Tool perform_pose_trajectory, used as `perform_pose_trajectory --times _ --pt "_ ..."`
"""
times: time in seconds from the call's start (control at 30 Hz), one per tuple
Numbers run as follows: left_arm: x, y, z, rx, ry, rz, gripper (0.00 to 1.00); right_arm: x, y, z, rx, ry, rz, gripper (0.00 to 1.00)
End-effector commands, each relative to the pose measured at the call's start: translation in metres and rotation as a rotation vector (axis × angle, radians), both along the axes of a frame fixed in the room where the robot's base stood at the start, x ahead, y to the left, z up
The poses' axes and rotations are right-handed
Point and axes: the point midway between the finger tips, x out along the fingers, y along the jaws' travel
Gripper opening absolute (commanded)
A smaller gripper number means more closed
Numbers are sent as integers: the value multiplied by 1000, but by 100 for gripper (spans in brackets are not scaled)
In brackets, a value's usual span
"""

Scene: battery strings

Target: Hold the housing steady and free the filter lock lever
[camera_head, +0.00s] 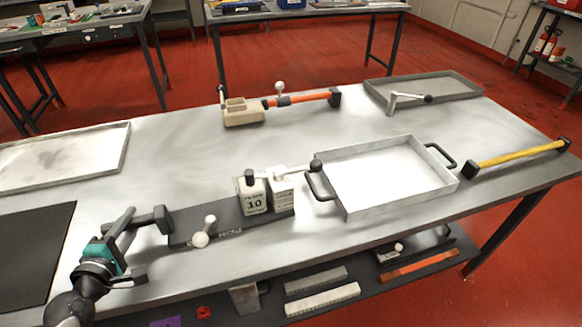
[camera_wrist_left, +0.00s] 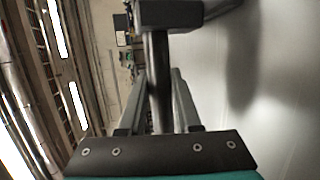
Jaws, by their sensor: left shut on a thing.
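A dark housing base (camera_head: 185,230) lies on the table near its front edge. A pale block marked 10 (camera_head: 253,198) and a second pale block (camera_head: 281,190) stand at its right end. A short lever with a white ball knob (camera_head: 200,240) sits on the base. Another pale lever, ending in a dark ball (camera_head: 316,165), reaches right from the blocks. My left gripper (camera_head: 127,224) is shut on a dark bar with a black end block (camera_head: 162,219), at the base's left end. The bar (camera_wrist_left: 160,85) runs between the fingers in the left wrist view. My right gripper is not in view.
A handled tray (camera_head: 350,202) stands right of the blocks, with its left handle close to the lever. An orange-handled tool (camera_head: 310,97) lies behind, and a yellow bar (camera_head: 515,153) at the right. A flat tray (camera_head: 125,150) and black mat (camera_head: 40,215) are left.

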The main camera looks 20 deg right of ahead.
Motion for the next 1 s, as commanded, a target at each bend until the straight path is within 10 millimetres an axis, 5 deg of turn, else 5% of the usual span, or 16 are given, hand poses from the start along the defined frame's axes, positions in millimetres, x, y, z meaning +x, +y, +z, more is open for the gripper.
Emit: perform_pose_trajectory --times 1.0 --pt "0 0 -4 -5 1 1 0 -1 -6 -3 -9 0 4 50"
